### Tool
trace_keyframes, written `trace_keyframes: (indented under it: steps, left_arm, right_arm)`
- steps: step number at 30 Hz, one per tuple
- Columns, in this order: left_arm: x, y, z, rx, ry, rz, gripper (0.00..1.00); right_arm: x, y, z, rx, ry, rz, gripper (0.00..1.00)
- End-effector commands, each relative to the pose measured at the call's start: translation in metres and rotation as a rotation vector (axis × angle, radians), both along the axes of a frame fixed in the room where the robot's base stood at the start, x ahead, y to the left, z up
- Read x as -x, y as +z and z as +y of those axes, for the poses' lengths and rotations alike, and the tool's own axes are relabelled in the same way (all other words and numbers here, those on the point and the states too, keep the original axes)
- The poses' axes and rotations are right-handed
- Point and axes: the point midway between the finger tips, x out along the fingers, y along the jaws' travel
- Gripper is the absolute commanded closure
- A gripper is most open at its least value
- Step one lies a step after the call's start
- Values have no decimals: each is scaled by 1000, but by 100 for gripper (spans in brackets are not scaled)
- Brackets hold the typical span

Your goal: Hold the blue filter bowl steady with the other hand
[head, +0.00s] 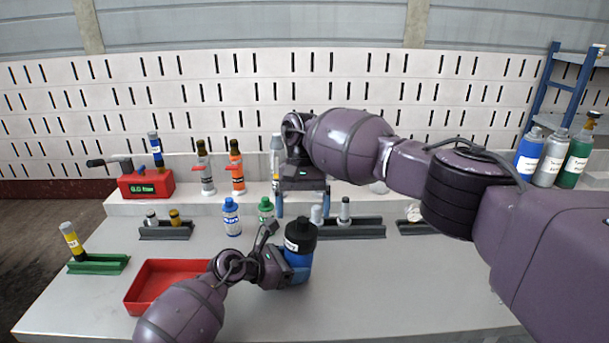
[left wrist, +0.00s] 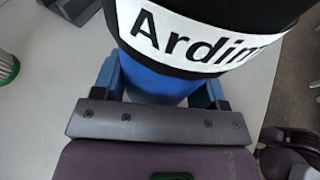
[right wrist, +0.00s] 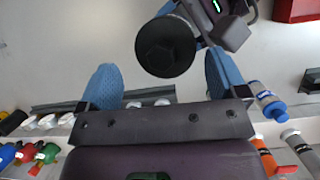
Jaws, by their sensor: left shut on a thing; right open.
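The blue filter bowl (head: 297,263) stands upright near the middle of the table, with a black top (head: 301,238) and a white label. My left gripper (head: 290,273) is shut on its blue body from the left. In the left wrist view, blue fingers sit on both sides of the blue bowl (left wrist: 155,82), under a label reading "Ardin…". My right gripper (head: 302,207) hangs open above and behind the bowl, fingers down. In the right wrist view, the black top (right wrist: 165,47) lies beyond and between the spread fingertips, apparently untouched. The bowl's base is partly hidden.
A red tray (head: 160,279) lies to the left. Blue-capped (head: 231,218) and green-capped (head: 265,208) bottles stand behind the left arm. Dark racks (head: 355,229) line the back, below a raised shelf with a red meter box (head: 146,185). The table's right front is clear.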

Motion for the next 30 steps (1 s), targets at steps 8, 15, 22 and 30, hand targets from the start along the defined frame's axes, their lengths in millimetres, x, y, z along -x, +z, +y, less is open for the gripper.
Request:
trace_keyframes:
  steps: [8, 15, 22, 30]
  left_arm:
    - [8, -17, 0, -14, -7, 29, 62]
    - [8, -15, -1, -12, -8, 26, 62]
    - [8, -14, -1, -10, -7, 23, 62]
    - [7, -13, -1, -9, -7, 22, 62]
  right_arm:
    - [-20, 55, 2, -10, -7, -25, 0]
    - [-28, 69, -2, -6, -16, -31, 0]
    - [-29, 70, -5, -4, -20, -28, 0]
    - [-31, 45, -41, -13, -39, 8, 0]
